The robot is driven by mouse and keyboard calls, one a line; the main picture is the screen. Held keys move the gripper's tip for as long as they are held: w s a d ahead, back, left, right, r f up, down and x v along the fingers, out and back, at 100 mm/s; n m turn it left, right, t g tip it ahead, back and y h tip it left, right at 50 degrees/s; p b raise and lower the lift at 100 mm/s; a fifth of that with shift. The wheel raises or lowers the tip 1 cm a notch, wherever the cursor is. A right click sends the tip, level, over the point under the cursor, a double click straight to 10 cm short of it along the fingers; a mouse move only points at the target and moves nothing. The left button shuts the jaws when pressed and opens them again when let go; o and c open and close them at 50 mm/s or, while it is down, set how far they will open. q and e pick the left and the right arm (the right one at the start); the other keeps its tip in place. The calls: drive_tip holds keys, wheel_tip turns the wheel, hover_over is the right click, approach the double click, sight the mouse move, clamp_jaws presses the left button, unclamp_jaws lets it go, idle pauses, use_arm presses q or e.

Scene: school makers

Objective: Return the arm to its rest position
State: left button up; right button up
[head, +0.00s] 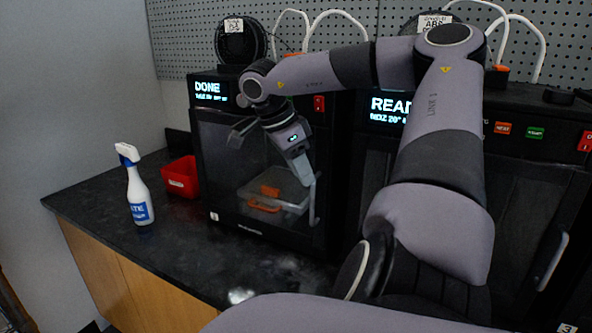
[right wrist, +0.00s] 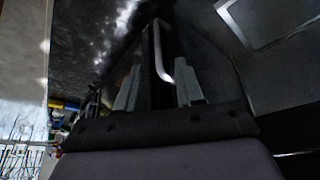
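My right arm crosses the head view, and its gripper (head: 300,168) is in front of the left printer (head: 205,160), near the upper end of its door handle (head: 313,203). In the right wrist view the two fingers (right wrist: 158,88) stand apart, with the pale curved handle (right wrist: 158,50) seen between them. No held object shows. I cannot tell whether the fingers touch the handle. The printer's screen reads DONE, and its door looks shut. An orange part (head: 264,206) shows inside behind the door. My left gripper is not in view.
A white spray bottle (head: 137,190) and a red bin (head: 181,177) stand on the dark counter (head: 190,245), left of the printer. A second printer (head: 520,190) stands to the right, partly hidden by my arm. A pegboard (head: 190,40) is behind. The counter front is clear.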

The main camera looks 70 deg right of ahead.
idle(0.3)
drive_tip(key=w+a+f+t+y, duration=0.2)
drive_tip(key=w+a+f+y, duration=0.25)
drive_tip(key=a+f, duration=0.4)
drive_tip(key=w+a+f+t+y, duration=0.1)
drive_tip(key=w+a+f+y, duration=0.35)
drive_tip(key=a+f, duration=0.4)
drive_tip(key=w+a+f+m+t+y+p, duration=0.1)
drive_tip(key=w+a+f+m+t+y, duration=0.2)
drive_tip(key=a+m, duration=0.35)
drive_tip(key=w+a+f+m+t+y, duration=0.1)
drive_tip(key=w+a+m+t, duration=0.1)
drive_tip(key=a+m+t, duration=0.45)
drive_tip(key=w+a+f+m+t+y+p, duration=0.1)
drive_tip(key=w+a+m+t+y, duration=0.15)
drive_tip(key=a+m, duration=0.4)
drive_tip(key=s+a+f+m+h, duration=0.1)
drive_tip(key=s+f+m+h, duration=0.3)
drive_tip(key=f+m, duration=0.3)
drive_tip(key=s+a+f+m+h, duration=0.2)
drive_tip(key=s+f+m+h, duration=0.3)
drive_tip(key=m, duration=0.9)
wheel_tip(320, 180, down, 3)
drive_tip(key=shift+s+a+r+m+g+h, duration=0.15)
drive_tip(key=shift+s+r+m+g+h, duration=0.2)
drive_tip(key=shift+h, duration=0.4)
drive_tip(key=shift+w+f, duration=0.1)
drive_tip(key=shift+f, duration=0.05)
